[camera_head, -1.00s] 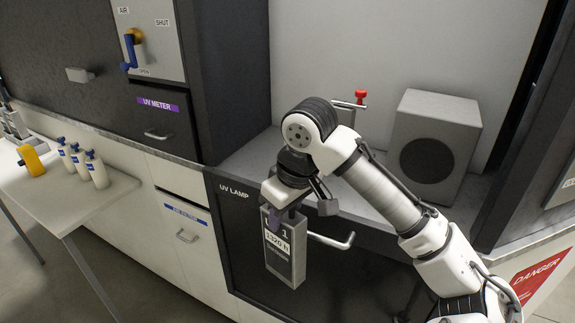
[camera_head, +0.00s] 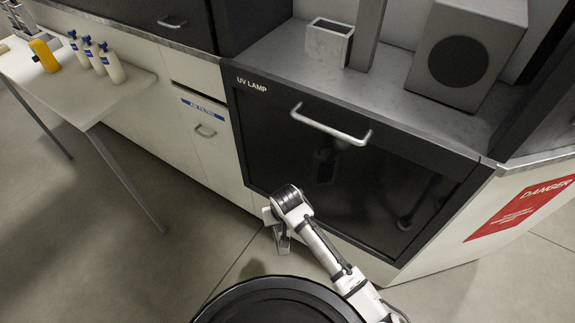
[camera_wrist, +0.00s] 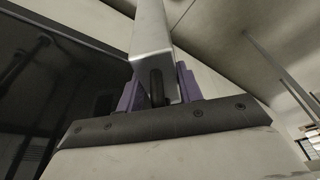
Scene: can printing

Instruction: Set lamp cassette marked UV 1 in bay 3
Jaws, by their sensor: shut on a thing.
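My gripper (camera_head: 276,220) is low in front of the UV LAMP cabinet, near its bottom edge. It is shut on a grey box-shaped lamp cassette (camera_head: 283,242), which hangs below it close to the floor. In the wrist view the purple fingers (camera_wrist: 158,90) close on the cassette's handle, and its pale body (camera_wrist: 152,40) extends away from them. The cassette's marking cannot be read now. The UV LAMP door (camera_head: 330,165), dark and tinted with a bar handle (camera_head: 330,126), is shut. No numbered bay is visible.
A grey block with a round dark face (camera_head: 460,55) and a pale open-topped box (camera_head: 328,43) stand on the counter. A side table (camera_head: 115,92) holds white bottles and a yellow item at left. A red DANGER sign (camera_head: 520,210) is at right. Floor at left is clear.

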